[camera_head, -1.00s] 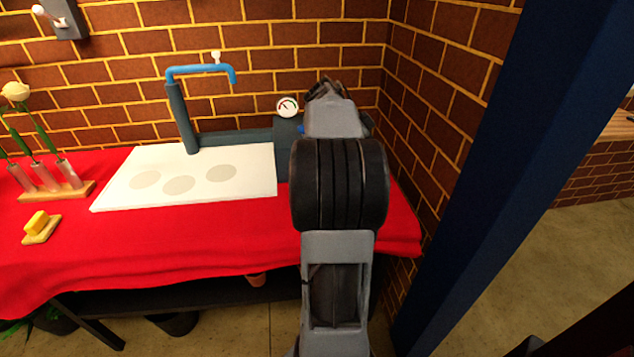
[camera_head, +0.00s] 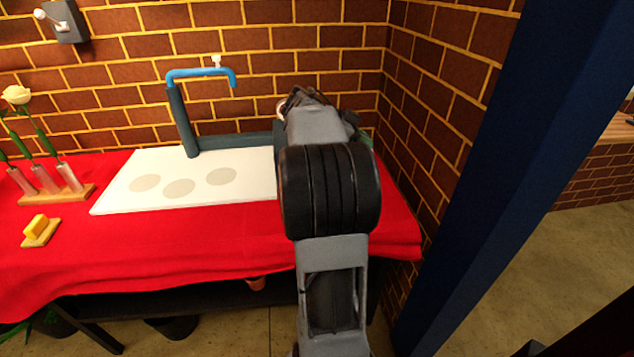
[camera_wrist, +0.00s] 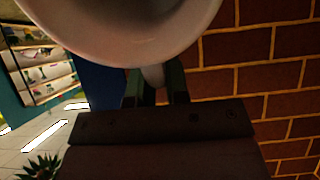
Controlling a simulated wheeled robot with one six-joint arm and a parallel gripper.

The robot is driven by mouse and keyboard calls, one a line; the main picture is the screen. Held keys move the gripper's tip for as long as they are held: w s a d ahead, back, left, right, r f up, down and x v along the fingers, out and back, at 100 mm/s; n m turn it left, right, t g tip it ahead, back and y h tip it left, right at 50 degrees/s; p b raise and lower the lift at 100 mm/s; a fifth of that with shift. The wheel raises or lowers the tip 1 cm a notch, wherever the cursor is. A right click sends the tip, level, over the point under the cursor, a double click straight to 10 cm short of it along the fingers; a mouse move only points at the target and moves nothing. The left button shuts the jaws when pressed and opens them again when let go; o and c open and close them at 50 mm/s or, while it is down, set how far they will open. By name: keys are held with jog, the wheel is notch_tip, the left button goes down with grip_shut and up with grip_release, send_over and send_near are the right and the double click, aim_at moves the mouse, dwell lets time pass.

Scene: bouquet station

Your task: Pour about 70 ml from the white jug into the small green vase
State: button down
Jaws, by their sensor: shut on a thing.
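The white jug (camera_wrist: 130,25) fills the top of the wrist view, close to the camera, and only part of its rounded body shows. My gripper (camera_wrist: 158,88) is shut on the jug's handle (camera_wrist: 153,75), with a green finger on each side of it. The vase is not clearly seen in any view, and neither is any water.
A white board (camera_head: 240,192) with several grey round spots lies on the red-covered table (camera_head: 200,240). A blue tap (camera_head: 200,73) stands behind it. A rack of tubes with a white rose (camera_head: 50,195) and a yellow block (camera_head: 38,226) are at left. Brick walls close off the back and right.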

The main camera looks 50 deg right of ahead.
jog(key=shift+w+a+r+g+h+p, duration=0.65)
jog(key=shift+w+a+r+g+h, duration=0.15)
jog(key=shift+a+r+g+h, duration=0.3)
dwell(2.4)
jog(key=shift+w+a+r+h+b, duration=0.2)
jog(key=shift+w+a+h+b, duration=0.2)
jog(key=shift+b, duration=0.35)
dwell(0.3)
jog(key=shift+d+r, duration=0.1)
jog(key=shift+s+d+r+p, duration=0.2)
jog(key=shift+s+d+p, duration=0.15)
jog(key=shift+p, duration=0.6)
jog(key=s+d+f+y+b, duration=0.1)
jog(key=d+f+t+y+b, duration=0.1)
jog(key=shift+s+f+t, duration=0.3)
jog(key=shift+s+f, duration=0.05)
jog(key=shift+s, duration=0.05)
jog(key=shift+s+d+f+t+y, duration=0.3)
jog(key=shift+d+f+t+y, duration=0.2)
jog(key=shift+f+y, duration=0.2)
jog(key=shift+s+d+f+t+y, duration=0.25)
jog(key=shift+d+f+t+y, duration=0.1)
jog(key=shift+f+t+y, duration=0.3)
